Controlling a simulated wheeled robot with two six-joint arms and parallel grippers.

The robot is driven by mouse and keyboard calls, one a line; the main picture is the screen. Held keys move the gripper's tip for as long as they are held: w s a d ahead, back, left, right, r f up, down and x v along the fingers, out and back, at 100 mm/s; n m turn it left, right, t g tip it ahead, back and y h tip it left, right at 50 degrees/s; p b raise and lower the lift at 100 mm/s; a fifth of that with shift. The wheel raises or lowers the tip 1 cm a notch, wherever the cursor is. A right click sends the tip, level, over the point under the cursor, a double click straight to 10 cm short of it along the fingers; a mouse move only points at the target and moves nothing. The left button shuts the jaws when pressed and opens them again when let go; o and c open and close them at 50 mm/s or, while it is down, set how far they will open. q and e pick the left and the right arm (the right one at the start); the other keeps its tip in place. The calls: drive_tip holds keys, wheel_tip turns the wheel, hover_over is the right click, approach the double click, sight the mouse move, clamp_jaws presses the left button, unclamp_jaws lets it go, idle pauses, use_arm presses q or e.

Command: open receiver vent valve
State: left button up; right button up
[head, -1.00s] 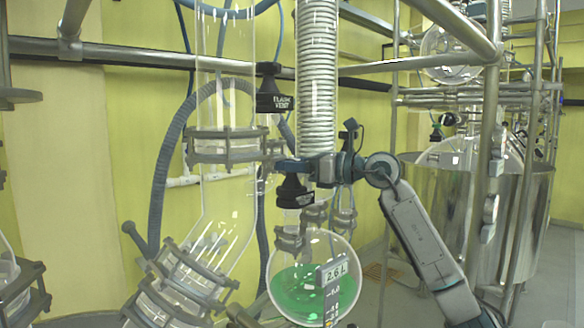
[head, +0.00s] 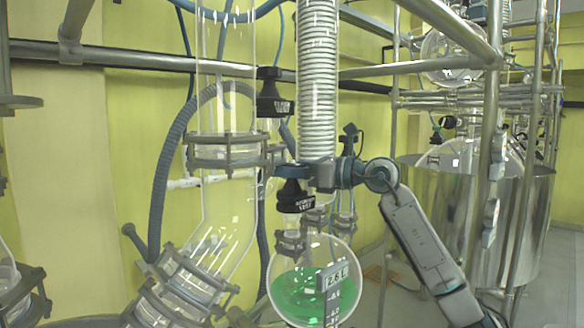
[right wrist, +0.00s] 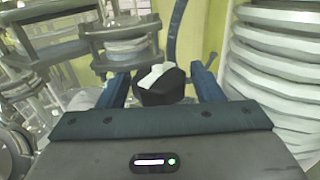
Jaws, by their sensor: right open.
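A black valve knob with a white label (head: 295,198) hangs above the receiver flask, low in the middle of the head view. The label is too blurred to read surely. My right gripper (head: 290,170) reaches in from the right at the knob's upper part. In the right wrist view the black knob with a white top (right wrist: 160,88) sits between the two blue fingers, which are apart; contact is not clear. The round receiver flask (head: 312,285) holds green liquid and has a volume label. My left gripper is not in view.
A second black knob, the flask vent (head: 274,95), sits above and left of my gripper. Glass columns with grey clamps (head: 225,150) lie to the left. Metal frame posts (head: 487,150) and a steel vessel (head: 530,200) are at right.

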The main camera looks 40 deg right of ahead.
drive_tip(key=shift+w+m+t+h, duration=0.1)
drive_tip(key=shift+m+t+h, duration=0.2)
drive_tip(key=shift+m+h, duration=0.2)
drive_tip(key=m+h+p, duration=0.1)
drive_tip(key=h, duration=0.1)
drive_tip(key=m+t+h, duration=0.1)
drive_tip(key=shift+s+r+m+h+p, duration=0.15)
drive_tip(key=shift+s+m+h+p, duration=0.15)
drive_tip(key=shift+h+p, duration=0.1)
drive_tip(key=m+t+h+p, duration=0.1)
drive_tip(key=m+h, duration=0.1)
drive_tip(key=h, duration=0.1)
drive_tip(key=shift+w+a, duration=0.1)
drive_tip(key=shift+w, duration=0.1)
drive_tip(key=m+h, duration=0.1)
drive_tip(key=h, duration=0.2)
drive_tip(key=shift+m+p, duration=0.3)
drive_tip(key=shift+p, duration=0.1)
drive_tip(key=shift+s, duration=0.1)
drive_tip(key=shift+c, duration=0.4)
